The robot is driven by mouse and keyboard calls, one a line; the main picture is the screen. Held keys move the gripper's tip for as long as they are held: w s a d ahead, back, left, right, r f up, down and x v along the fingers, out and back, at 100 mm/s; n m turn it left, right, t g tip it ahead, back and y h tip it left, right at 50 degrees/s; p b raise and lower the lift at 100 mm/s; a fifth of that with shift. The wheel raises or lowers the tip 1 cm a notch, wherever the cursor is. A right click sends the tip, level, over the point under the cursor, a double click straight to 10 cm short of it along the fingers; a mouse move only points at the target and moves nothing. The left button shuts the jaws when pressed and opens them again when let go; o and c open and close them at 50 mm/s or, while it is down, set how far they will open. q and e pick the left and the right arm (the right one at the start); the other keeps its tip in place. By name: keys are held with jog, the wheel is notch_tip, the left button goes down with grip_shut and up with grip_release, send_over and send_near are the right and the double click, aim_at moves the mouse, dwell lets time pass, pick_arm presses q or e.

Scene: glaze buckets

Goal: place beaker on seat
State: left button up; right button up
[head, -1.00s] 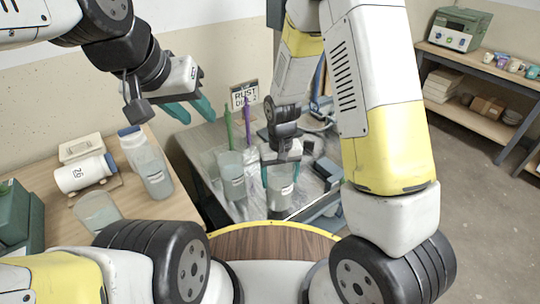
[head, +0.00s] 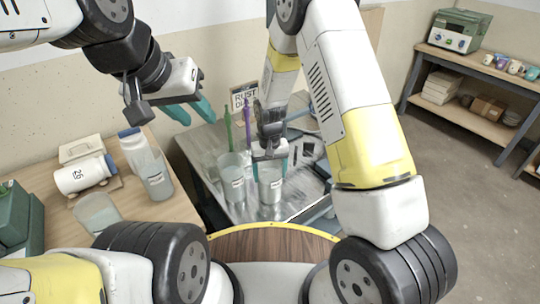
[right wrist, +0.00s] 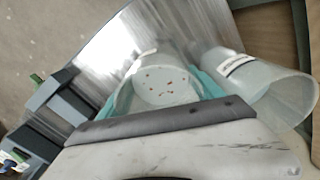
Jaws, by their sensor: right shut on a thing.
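A translucent beaker (head: 270,188) with a pale label is between the teal fingers of my right gripper (head: 270,172), which is shut on it from above. In the right wrist view the held beaker (right wrist: 165,85) shows red specks inside. It is upright over the metal table, close beside a second labelled beaker (head: 232,185); the second beaker also shows in the right wrist view (right wrist: 262,88). Whether the held beaker touches the table is unclear. My left gripper (head: 191,110) is open and empty above the table's far left. I cannot make out the seat for certain.
The metal table (head: 203,150) also carries a dark-slotted frame (head: 308,158) at the right, with green (head: 228,125) and purple (head: 248,118) upright tools behind.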

jog(key=shift+f, duration=0.1)
jog(key=o, duration=2.1)
